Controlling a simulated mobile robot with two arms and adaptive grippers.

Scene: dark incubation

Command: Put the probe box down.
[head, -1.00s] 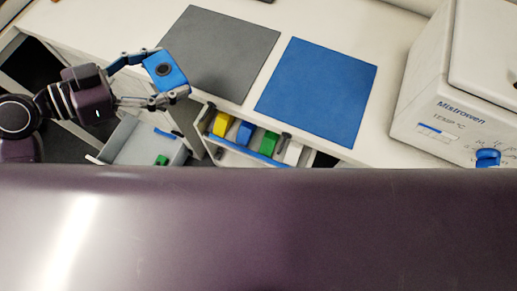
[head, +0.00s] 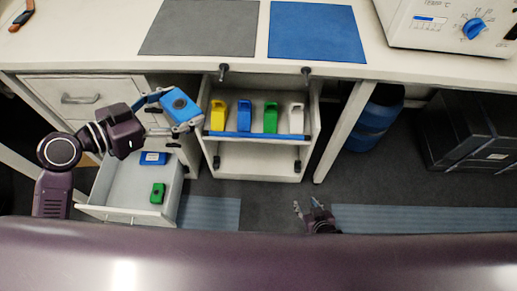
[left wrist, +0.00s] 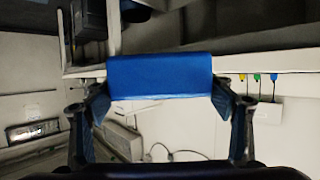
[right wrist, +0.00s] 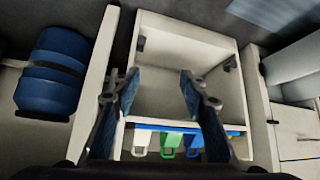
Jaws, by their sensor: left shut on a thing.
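The probe box, a blue box with a dark round part on top (head: 180,104), is held in my left gripper (head: 178,110) in the head view. It is in the air above the right side of the open drawer (head: 122,216). In the left wrist view, the blue box (left wrist: 160,75) lies between the two fingers, which grip its sides. My right gripper (head: 315,206) is low over the floor in the head view. In the right wrist view its fingers (right wrist: 158,85) are apart with nothing between them.
The drawer holds a blue item (head: 154,158) and a green item (head: 158,193). A white cart (head: 258,160) carries yellow, blue, green and white holders. The grey mat (head: 200,27) and blue mat (head: 316,30) on the bench are bare. A white incubator (head: 430,25) stands right.

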